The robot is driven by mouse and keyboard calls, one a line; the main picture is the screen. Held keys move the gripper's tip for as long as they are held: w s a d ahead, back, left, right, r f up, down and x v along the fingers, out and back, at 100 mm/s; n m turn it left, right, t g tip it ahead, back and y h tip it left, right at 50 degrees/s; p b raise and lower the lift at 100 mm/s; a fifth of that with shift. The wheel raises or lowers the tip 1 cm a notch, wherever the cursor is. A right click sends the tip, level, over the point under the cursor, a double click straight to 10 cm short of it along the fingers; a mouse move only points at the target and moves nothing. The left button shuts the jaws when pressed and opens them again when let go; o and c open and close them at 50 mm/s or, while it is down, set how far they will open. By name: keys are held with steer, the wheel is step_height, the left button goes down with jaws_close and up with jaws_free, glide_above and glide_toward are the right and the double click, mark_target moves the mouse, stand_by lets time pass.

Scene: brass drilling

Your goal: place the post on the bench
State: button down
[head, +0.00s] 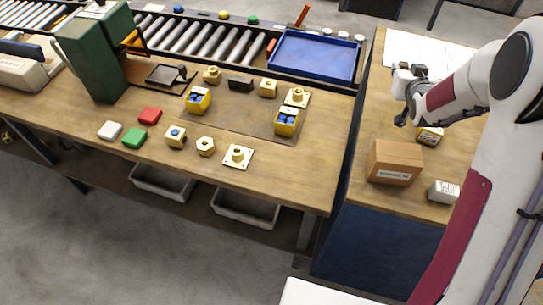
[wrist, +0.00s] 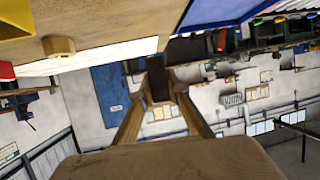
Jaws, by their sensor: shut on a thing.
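My gripper (head: 403,118) is at the right of the head view, held above the right-hand bench (head: 375,125), with its dark fingers pointing down and left. In the wrist view my gripper (wrist: 159,92) shows two tan fingers closing towards a small dark brown piece (wrist: 157,78) between their tips. I take this piece to be the post; its full shape is hidden. In the head view the held piece is too small to tell from the fingers. The long wooden bench (head: 290,180) on the left carries several brass parts, including a square plate with a boss (head: 238,156).
A brown carton (head: 394,162), a small white box (head: 443,191) and a yellow-labelled item (head: 430,135) stand near my gripper. The wooden bench's front right is clear.

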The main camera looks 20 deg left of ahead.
steer(key=s+a+f, duration=0.2)
steer(key=s+a, duration=0.3)
steer(key=a, duration=0.4)
steer(key=s+a+f, duration=0.1)
steer(key=s+a, duration=0.5)
steer(key=a, duration=0.4)
steer(key=s+a+f, duration=0.2)
steer(key=s+a, duration=0.3)
steer(key=a, duration=0.4)
steer(key=s+d+f+m+h, duration=0.2)
steer(key=s, duration=0.7)
steer(key=s+d+m+h, duration=0.3)
steer(key=d+m+h, duration=0.1)
steer(key=d, duration=0.9)
steer(key=shift+s+r+g+h, duration=0.2)
steer(key=shift+r+g+h, duration=0.15)
steer(key=shift+h, duration=0.35)
steer(key=shift+a+f, duration=0.1)
steer(key=shift+f, duration=2.75)
steer(key=shift+f, duration=0.15)
